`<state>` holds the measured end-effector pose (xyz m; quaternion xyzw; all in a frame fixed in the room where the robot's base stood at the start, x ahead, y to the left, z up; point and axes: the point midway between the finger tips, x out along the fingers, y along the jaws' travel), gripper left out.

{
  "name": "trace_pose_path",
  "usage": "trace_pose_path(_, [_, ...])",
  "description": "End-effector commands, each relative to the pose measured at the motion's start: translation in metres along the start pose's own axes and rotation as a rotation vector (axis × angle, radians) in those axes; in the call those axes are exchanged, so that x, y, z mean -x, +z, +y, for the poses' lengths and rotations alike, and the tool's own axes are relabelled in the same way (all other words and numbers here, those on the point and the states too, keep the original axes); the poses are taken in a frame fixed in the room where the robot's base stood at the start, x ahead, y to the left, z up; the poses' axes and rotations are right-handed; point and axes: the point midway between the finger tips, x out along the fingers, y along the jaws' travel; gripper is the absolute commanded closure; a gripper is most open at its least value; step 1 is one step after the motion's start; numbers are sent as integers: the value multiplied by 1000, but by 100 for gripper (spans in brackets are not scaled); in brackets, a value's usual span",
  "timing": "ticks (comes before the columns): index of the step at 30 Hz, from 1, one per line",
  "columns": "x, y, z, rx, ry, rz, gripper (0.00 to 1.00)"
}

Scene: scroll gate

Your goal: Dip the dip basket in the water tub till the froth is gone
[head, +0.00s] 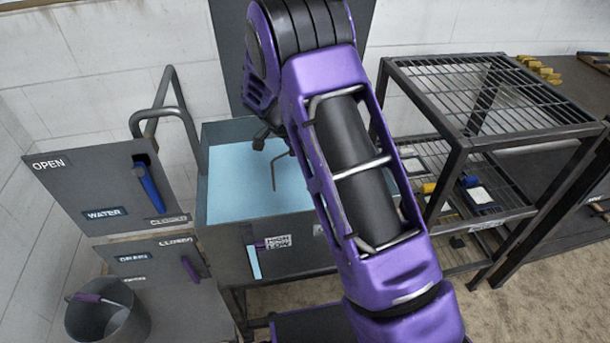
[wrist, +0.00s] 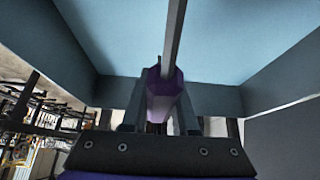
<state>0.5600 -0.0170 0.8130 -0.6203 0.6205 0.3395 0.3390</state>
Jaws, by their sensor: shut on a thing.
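The water tub (head: 215,215) is a grey, open-topped box in the middle of the head view, filled with plain light-blue water (head: 235,185). My gripper (head: 268,138) is over the tub's back part, partly hidden by my arm. In the wrist view my gripper (wrist: 158,120) is shut on a purple handle (wrist: 162,88). A grey rod (wrist: 174,35) runs from this handle over the water. In the head view a thin bent rod (head: 280,170) hangs below the gripper to the water. The dip basket's body is not visible. I see no froth on the visible water.
Left of the tub are a WATER panel (head: 85,185) with a blue lever (head: 150,185) and a DRAIN panel (head: 135,262) with a purple lever. A grey pail (head: 108,315) stands lower left. A wire rack (head: 490,110) stands right.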

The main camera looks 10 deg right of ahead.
Motion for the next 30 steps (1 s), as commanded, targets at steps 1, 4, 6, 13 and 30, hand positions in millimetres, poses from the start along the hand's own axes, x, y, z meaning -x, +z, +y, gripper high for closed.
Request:
trace_pose_path(1, [4, -3, -1, -2, -3, 1, 100])
trace_pose_path(4, [10, -7, -1, -3, -3, 1, 100])
trace_pose_path(6, [16, -10, -1, -3, -3, 2, 100])
trace_pose_path(13, [33, -21, -1, -2, -4, 1, 100])
trace_pose_path(30, [75, -48, -1, -2, -3, 0, 100])
